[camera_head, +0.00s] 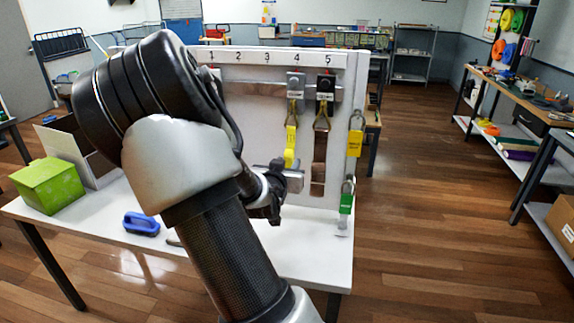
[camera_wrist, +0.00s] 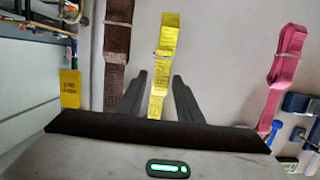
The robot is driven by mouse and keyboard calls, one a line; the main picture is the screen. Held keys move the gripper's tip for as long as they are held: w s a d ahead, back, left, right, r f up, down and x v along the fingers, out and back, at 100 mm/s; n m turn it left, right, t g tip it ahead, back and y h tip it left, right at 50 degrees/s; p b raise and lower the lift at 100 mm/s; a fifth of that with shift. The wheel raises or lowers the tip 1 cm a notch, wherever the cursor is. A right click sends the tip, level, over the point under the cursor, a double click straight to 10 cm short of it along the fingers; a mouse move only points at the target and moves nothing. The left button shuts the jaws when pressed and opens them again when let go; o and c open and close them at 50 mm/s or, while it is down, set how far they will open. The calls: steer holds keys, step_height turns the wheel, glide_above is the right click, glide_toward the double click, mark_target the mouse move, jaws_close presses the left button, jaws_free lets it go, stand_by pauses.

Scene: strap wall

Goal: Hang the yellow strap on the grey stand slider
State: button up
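The yellow strap (camera_head: 290,146) hangs upright in front of the white panel in the head view, below the grey slider (camera_head: 295,86) under number 4. Its top is in a loop just under that slider; the exact contact is too small to tell. My gripper (camera_head: 277,186) is at the strap's lower end, partly hidden by my arm. In the wrist view the yellow strap (camera_wrist: 165,60) runs down between the two fingers of my gripper (camera_wrist: 158,80). The fingers are apart, with a narrow gap on each side of the strap.
A brown strap (camera_head: 320,150) hangs under the black slider (camera_head: 325,87) beside it. A pink strap (camera_wrist: 285,65) shows in the wrist view. Yellow (camera_head: 354,143) and green (camera_head: 347,204) padlocks hang at the panel's right edge. A green box (camera_head: 48,185) and blue handle (camera_head: 141,223) are on the table.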

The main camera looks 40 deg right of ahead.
steer(key=shift+o, duration=0.6)
steer(key=p+v, duration=0.1)
steer(key=v, duration=1.1)
steer(key=a+r+n+y+p, duration=0.15)
steer(key=a+n+y, duration=0.25)
steer(key=a+y, duration=1)
steer(key=s+a+r+n+g+h, duration=0.1)
steer(key=s+a+r+n+g, duration=0.1)
steer(key=s, duration=0.7)
steer(key=s+a+r+n+g+h, duration=0.1)
steer(key=s+a+r+n+g, duration=0.1)
steer(key=s+a+r+n, duration=0.2)
steer(key=s+a+r, duration=0.1)
steer(key=s+a, duration=0.2)
steer(key=s, duration=0.1)
steer(key=shift+s+a, duration=0.15)
steer(key=shift+s, duration=0.25)
steer(key=shift+r, duration=0.1)
